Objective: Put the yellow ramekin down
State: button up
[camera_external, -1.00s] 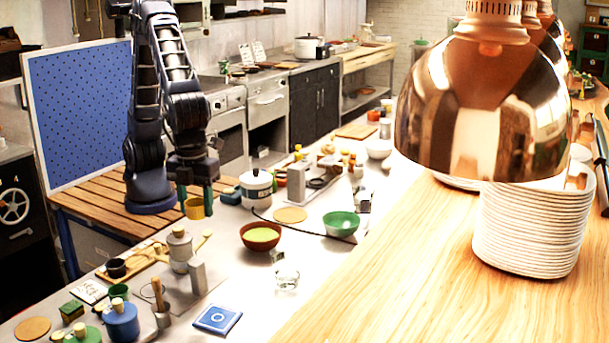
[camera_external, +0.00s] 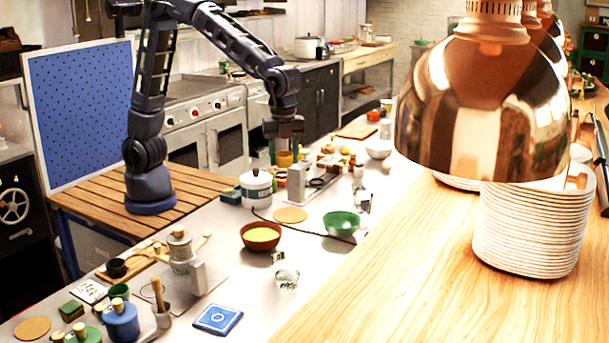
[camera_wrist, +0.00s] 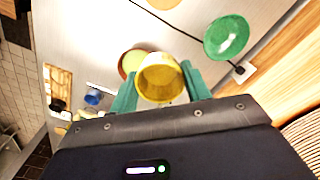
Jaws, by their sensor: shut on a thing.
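The yellow ramekin (camera_wrist: 162,78) is held between the green fingers of my gripper (camera_wrist: 160,88) in the wrist view. In the external view my gripper (camera_external: 284,152) is shut on the ramekin (camera_external: 284,159) and holds it raised over the far part of the counter (camera_external: 322,262). The ramekin hangs near the white lidded pot (camera_external: 256,188) and the grey metal block (camera_external: 297,184). How far it is above the counter is hard to tell.
A round cork mat (camera_external: 290,215), a terracotta bowl with yellow contents (camera_external: 261,237) and a green bowl (camera_external: 341,223) stand nearer. A dark cord runs between the bowls. A blue square pad (camera_external: 217,319) lies in front. Copper lamps and stacked plates (camera_external: 530,230) occupy the right.

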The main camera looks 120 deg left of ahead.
aim_at(289, 225)
jog(key=shift+n, duration=0.4)
jog(key=a+f, duration=0.1)
jog(key=f, duration=0.5)
jog(key=s+a+f, duration=0.1)
jog(key=f, duration=0.6)
jog(key=a+f, duration=0.2)
jog(key=f, duration=0.5)
jog(key=shift+s, duration=0.15)
jog(key=shift+f, duration=0.3)
jog(key=o, duration=1)
